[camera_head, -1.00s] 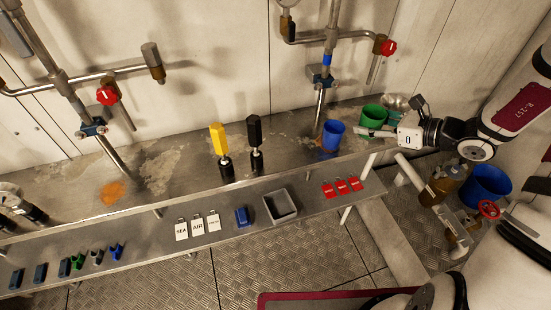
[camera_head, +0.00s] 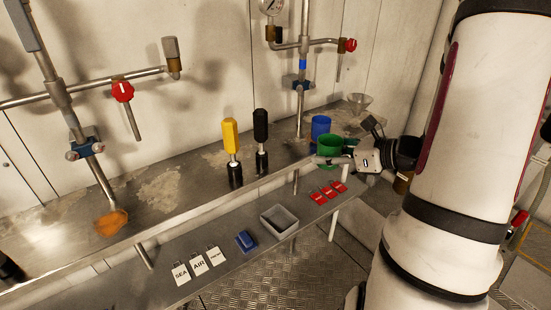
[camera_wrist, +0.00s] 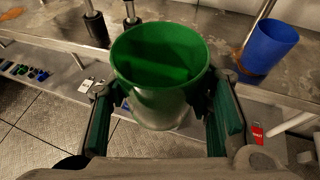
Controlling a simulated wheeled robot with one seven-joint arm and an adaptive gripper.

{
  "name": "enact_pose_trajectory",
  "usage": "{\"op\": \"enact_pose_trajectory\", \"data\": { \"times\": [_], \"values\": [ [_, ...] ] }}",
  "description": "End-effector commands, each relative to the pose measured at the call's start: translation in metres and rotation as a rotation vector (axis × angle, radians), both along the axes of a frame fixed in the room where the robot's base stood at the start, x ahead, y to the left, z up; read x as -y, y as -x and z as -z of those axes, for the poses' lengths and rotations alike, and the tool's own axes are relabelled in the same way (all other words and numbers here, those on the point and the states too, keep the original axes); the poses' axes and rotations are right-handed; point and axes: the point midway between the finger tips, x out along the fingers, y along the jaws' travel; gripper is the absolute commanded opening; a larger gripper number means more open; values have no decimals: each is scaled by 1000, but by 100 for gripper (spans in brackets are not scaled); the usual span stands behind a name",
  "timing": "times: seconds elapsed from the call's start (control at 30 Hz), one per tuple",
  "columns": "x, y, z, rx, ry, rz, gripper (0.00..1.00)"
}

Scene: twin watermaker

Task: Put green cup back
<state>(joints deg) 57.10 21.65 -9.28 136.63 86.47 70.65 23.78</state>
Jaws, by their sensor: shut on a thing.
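The green cup (camera_wrist: 160,75) is upright between the two fingers of my gripper (camera_wrist: 165,110) in the wrist view, with its open mouth facing up and no contents visible. My gripper is shut on it. In the head view the green cup (camera_head: 328,148) is in front of the bench's front edge, partly hidden by my gripper (camera_head: 335,160). The blue cup (camera_head: 320,127) stands upright on the bench behind it, and it also shows at the right of the wrist view (camera_wrist: 267,47).
A metal funnel-like bowl (camera_head: 357,103) is on the bench at right. Yellow (camera_head: 231,137) and black (camera_head: 260,140) handles stand upright at its middle. The lower shelf bears red tags (camera_head: 328,192), a grey tray (camera_head: 282,228) and white labels (camera_head: 198,265). Pipes rise behind.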

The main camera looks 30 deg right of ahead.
Motion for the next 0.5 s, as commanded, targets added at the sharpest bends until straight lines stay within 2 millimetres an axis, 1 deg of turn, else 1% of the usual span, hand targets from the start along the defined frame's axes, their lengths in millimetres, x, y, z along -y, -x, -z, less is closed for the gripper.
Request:
{"op": "enact_pose_trajectory", "data": {
  "times": [0.07,0.4,0.5],
  "values": [
    [0,-14,2,1,2,-3,17],
    [2,-97,10,1,1,-5,17],
    [3,-117,12,1,1,-5,17]
  ]
}}
